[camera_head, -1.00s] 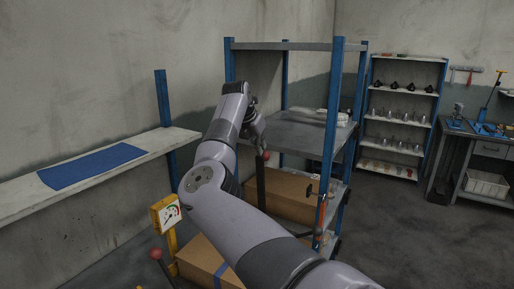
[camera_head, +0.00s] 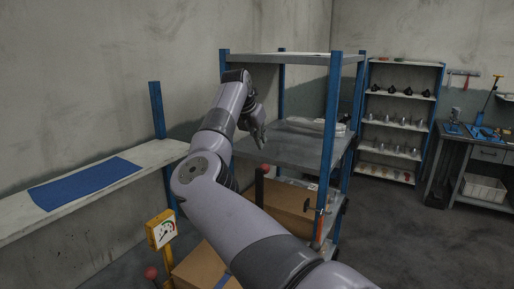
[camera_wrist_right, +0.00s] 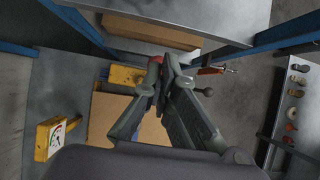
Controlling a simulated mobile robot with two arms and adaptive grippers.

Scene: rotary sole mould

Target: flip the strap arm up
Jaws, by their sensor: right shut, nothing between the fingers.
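My right gripper (camera_head: 261,140) is in the middle of the head view, above a dark upright bar topped by a red ball knob (camera_head: 264,167). I take this bar as the strap arm, but cannot be sure. In the right wrist view my right gripper (camera_wrist_right: 168,72) is shut and holds nothing. A red knob (camera_wrist_right: 156,59) shows right beside its fingertips there, and a dark ball knob (camera_wrist_right: 208,91) shows to their right. Whether the fingers touch either knob is unclear. My arm hides the lower part of the bar. My left gripper is not in view.
A blue-post rack (camera_head: 285,150) stands behind the gripper. Cardboard boxes (camera_head: 283,205) are below. A yellow gauge (camera_head: 162,229) and another red knob (camera_head: 150,272) are at lower left. A wall shelf with a blue mat (camera_head: 85,183) is at left. The floor at right is clear.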

